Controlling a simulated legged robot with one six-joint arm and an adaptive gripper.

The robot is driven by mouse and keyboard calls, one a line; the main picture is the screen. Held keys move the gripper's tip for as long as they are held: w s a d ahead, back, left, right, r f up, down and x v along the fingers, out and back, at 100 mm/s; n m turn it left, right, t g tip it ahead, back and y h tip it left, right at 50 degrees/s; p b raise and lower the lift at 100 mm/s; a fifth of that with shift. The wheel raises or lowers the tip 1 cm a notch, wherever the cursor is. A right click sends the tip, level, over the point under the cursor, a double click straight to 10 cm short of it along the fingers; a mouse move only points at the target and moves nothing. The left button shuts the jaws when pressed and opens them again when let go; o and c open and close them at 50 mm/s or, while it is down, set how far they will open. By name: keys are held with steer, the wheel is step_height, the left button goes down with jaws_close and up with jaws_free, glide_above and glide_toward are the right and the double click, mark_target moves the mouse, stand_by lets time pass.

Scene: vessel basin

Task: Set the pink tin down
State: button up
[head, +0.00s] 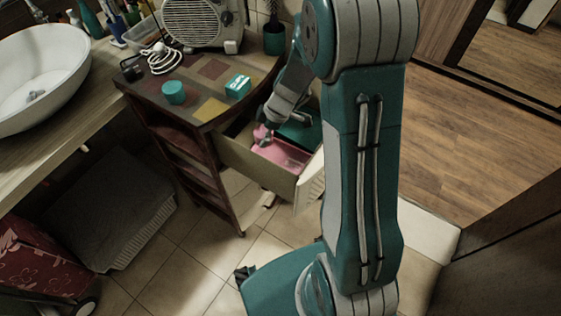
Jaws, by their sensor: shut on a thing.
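My gripper (265,139) reaches down into an open drawer (245,160) of the dark wooden cabinet. It is shut on a small pink thing, seemingly the pink tin (260,131), which is partly hidden by the fingers. The tin is at the drawer's left part, low over or at a pink tray-like container (290,157) inside. I cannot tell whether the tin touches the container or its floor.
On the cabinet top (205,108) stand a teal round tin (174,92), a teal box (238,86), a coiled white cable (163,60) and a beige heater-like appliance (196,22). A white basin (45,75) is at left. A grey folded mat (110,215) lies below.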

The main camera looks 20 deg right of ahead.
glide_above(264, 153)
steer(key=s, duration=0.2)
steer(key=x, duration=0.3)
steer(key=d+x, duration=0.1)
steer(key=x, duration=0.1)
steer(key=shift+s+f, duration=0.2)
steer(key=shift+f, duration=0.25)
steer(key=f, duration=0.3)
steer(key=shift+d+f, duration=0.25)
steer(key=shift+d, duration=0.1)
steer(key=shift+a, duration=0.15)
steer(key=o, duration=1)
